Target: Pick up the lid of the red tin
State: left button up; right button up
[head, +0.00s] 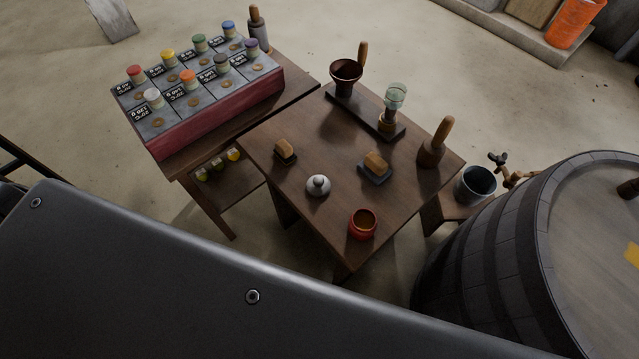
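The red tin (362,226) stands upright near the front corner of the wooden table, with its top open and a brownish inside showing. A pale grey, round, domed piece with a small knob (318,186) sits on the table to the left of the tin and a little farther back, apart from it. It looks like a lid, but I cannot tell for certain that it belongs to the tin. Neither of my grippers is in view.
Two wooden-topped blocks (286,151) (376,165) lie behind the knobbed piece and tin. A dark stand (362,112) holds a funnel and glass. A wooden-handled tool (433,146) stands at the right. A barrel (500,245) is close by, right. A dark panel fills the bottom.

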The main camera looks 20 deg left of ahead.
aim_at(318, 186)
jog(key=z, duration=1.65)
jog(key=k, duration=0.4)
jog(key=u, duration=0.6)
